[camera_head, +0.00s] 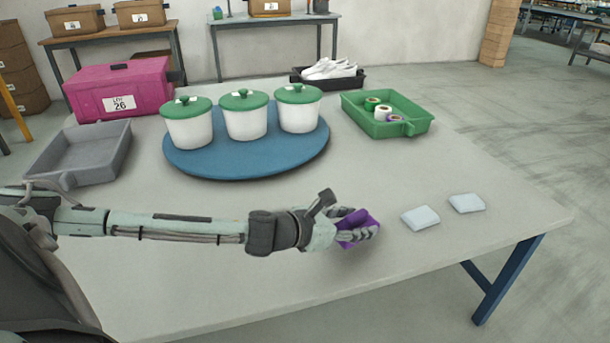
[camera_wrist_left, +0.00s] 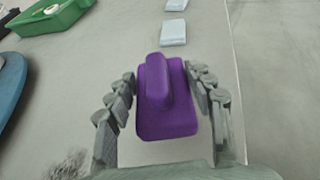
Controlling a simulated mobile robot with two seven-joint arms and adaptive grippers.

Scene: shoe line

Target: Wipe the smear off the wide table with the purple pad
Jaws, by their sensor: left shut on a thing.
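The purple pad (camera_head: 357,226) is a block with a raised ridge on top. It is held at the end of my left gripper (camera_head: 352,230), low over or on the wide table (camera_head: 440,240); I cannot tell whether it touches. In the left wrist view the pad (camera_wrist_left: 166,105) sits between the two fingers of my left gripper (camera_wrist_left: 166,88), which is shut on it. A faint grey smudge (camera_wrist_left: 68,165), which looks like the smear, lies on the table at the lower left of the left wrist view. I cannot make it out in the head view. My right gripper is not in view.
Two pale packets (camera_head: 420,218) (camera_head: 467,203) lie right of the pad. Behind my arm stand a blue round board (camera_head: 240,168) with three lidded white pots (camera_head: 245,122), a green tray (camera_head: 420,122) with rolls, a grey tray (camera_head: 85,165) and a magenta case (camera_head: 118,85).

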